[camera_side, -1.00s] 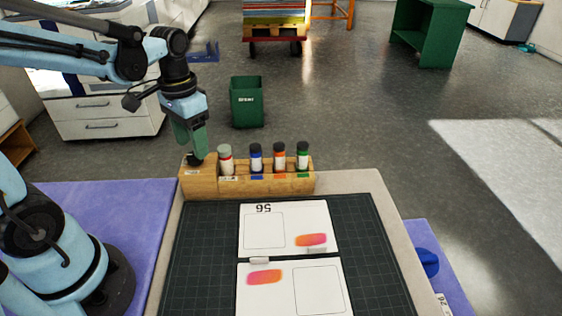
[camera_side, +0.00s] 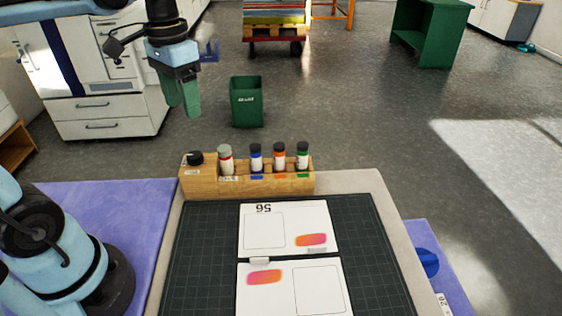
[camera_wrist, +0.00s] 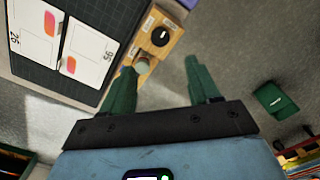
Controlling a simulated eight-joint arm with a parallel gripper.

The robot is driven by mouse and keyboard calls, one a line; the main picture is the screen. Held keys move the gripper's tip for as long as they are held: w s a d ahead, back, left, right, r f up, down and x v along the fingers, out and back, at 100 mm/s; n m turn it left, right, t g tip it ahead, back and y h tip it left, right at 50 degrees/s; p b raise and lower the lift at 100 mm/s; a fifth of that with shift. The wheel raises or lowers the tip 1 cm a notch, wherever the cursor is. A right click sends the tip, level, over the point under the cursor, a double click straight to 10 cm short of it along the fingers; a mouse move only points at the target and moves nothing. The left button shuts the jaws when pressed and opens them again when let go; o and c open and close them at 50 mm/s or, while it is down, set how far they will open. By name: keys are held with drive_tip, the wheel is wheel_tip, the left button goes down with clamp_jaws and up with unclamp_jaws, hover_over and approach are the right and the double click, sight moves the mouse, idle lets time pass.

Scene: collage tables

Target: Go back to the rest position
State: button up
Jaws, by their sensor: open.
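My gripper (camera_side: 183,99) is raised above and behind the left end of the wooden holder (camera_side: 240,186) in the side view, clear of it. In the wrist view my gripper (camera_wrist: 163,95) has its two green fingers spread wide with nothing between them. The holder carries a black-capped item (camera_side: 195,158) at its left end, then a grey-capped bottle (camera_side: 226,160) and bottles with blue (camera_side: 256,158), orange (camera_side: 279,158) and green (camera_side: 303,156) labels. In the wrist view the black cap (camera_wrist: 160,36) and the grey cap (camera_wrist: 141,66) show near the fingers.
Two white cards (camera_side: 264,231) with pink-orange patches lie on the dark cutting mat (camera_side: 200,245). A blue object (camera_side: 428,262) lies to the right of the board. A green bin (camera_side: 246,102) stands on the floor behind. The air around my gripper is free.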

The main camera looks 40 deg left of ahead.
drive_tip(key=shift+d+f, duration=0.1)
drive_tip(key=d+f+t, duration=0.6)
drive_tip(key=t, duration=0.1)
drive_tip(key=shift+s+f, duration=0.2)
drive_tip(key=shift+s, duration=0.15)
drive_tip(key=shift+d, duration=0.1)
